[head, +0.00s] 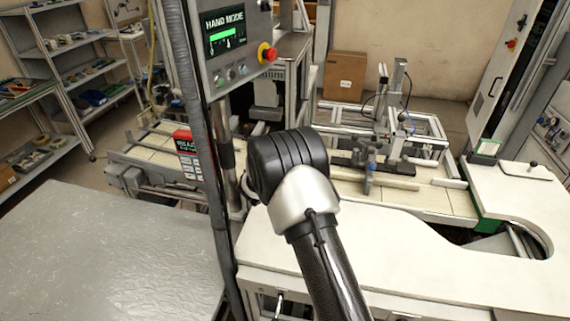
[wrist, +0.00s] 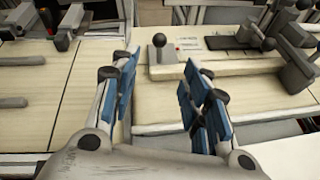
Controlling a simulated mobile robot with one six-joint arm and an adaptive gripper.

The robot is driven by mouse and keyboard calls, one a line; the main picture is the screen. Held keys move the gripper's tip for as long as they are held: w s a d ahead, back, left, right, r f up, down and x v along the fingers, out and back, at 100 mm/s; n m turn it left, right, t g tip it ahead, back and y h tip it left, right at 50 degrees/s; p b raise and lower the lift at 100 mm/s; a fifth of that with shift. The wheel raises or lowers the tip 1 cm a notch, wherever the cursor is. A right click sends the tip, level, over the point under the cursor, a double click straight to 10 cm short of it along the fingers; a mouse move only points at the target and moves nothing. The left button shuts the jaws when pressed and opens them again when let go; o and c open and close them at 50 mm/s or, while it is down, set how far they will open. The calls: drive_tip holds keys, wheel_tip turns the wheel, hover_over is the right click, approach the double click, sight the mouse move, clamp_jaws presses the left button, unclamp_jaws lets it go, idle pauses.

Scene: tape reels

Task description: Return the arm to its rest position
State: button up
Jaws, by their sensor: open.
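My arm (head: 300,190) rises from the bottom of the head view, with a silver link and a black rounded joint in front of the machine. My gripper is hidden behind it there. In the wrist view my gripper (wrist: 158,72) is open, its two blue-padded fingers spread apart with nothing between them. Beyond the fingers, a small block with a black ball knob (wrist: 160,52) sits on the pale machine bed (wrist: 220,65). No contact between fingers and block can be made out. No tape reel is clearly visible.
A control panel (head: 228,45) on a post stands left of my arm. A white worktop (head: 400,245) with a curved cut-out lies at right, a grey table (head: 100,255) at left. A clamp fixture (head: 390,130) stands behind. Shelves (head: 75,60) line the left; a cardboard box (head: 345,76) is at the back.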

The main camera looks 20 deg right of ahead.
drive_tip(key=s+d+r+m+g+h, duration=0.2)
drive_tip(key=s+d+r+m+g, duration=0.15)
drive_tip(key=s+r+m, duration=0.7)
drive_tip(key=s+d+r+m+g+y, duration=0.15)
drive_tip(key=s+r+m, duration=0.25)
drive_tip(key=s+r, duration=0.6)
drive_tip(key=s+a+m+y, duration=0.3)
drive_tip(key=s+a, duration=0.2)
drive_tip(key=s, duration=0.5)
drive_tip(key=s+a+f+m+y, duration=0.1)
drive_tip(key=s+a+m+y, duration=0.2)
drive_tip(key=s+a, duration=0.3)
drive_tip(key=s+a+m+g+y, duration=0.1)
drive_tip(key=s+a+m+y, duration=0.2)
drive_tip(key=s, duration=1)
drive_tip(key=shift+s+a+f+m, duration=0.2)
drive_tip(key=shift+s+a+m, duration=0.2)
drive_tip(key=shift+a+m, duration=0.8)
drive_tip(key=shift+d, duration=0.1)
